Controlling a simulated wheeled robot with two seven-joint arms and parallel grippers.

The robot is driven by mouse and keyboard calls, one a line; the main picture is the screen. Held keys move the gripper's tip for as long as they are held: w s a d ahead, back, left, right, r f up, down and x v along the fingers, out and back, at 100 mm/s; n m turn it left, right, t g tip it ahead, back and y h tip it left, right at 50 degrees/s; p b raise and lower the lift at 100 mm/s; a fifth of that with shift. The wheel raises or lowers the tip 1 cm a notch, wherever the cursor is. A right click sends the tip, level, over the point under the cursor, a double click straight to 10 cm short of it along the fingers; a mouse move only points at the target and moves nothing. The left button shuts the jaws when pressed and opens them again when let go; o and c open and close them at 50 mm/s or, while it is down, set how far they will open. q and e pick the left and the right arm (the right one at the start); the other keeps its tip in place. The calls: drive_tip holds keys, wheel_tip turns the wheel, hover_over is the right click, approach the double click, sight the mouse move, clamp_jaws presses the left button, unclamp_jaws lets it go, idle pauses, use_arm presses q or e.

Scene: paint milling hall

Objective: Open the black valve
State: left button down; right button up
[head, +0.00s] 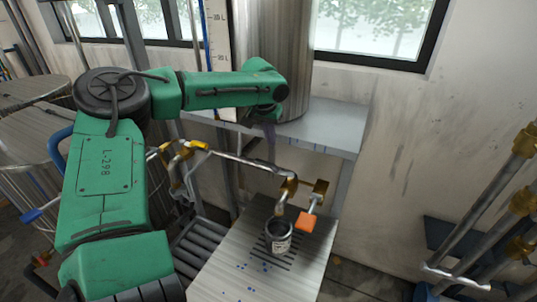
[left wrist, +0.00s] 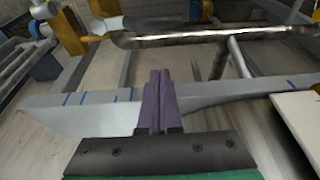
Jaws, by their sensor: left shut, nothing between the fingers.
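I cannot make out a black valve in either view. My left gripper (head: 269,142) points down in front of the tall metal tank. Its purple fingers are pressed together and empty; they also show in the left wrist view (left wrist: 158,102). Below the gripper, a metal pipe (head: 245,160) runs from a brass valve with a yellow handle (head: 195,146) to a brass spout. A small open can (head: 278,238) stands on a slatted surface below. My right gripper is not in view.
The tank (head: 284,60) stands on a grey shelf (head: 335,128). Blue handles (head: 60,146) show at the left, partly behind my arm. Pipes with brass fittings (head: 524,142) stand at the right. The metal bench (head: 240,282) has free room in front of the can.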

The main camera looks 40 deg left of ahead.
sight(274, 168)
use_arm(q)
drive_tip(key=p+x, duration=0.1)
drive_tip(key=x, duration=0.5)
drive_tip(key=shift+s+a+p, duration=0.1)
drive_tip(key=shift+s+p, duration=0.1)
drive_tip(key=shift+p, duration=0.15)
drive_tip(key=s+p, duration=0.1)
drive_tip(key=s+d+p, duration=0.1)
drive_tip(key=s+p, duration=0.1)
drive_tip(key=shift+s+d+r, duration=0.1)
drive_tip(key=shift+s+d, duration=0.05)
drive_tip(key=shift+s, duration=0.15)
drive_tip(key=shift+w, duration=0.1)
drive_tip(key=shift+s+n+b, duration=0.3)
drive_tip(key=shift+b, duration=0.1)
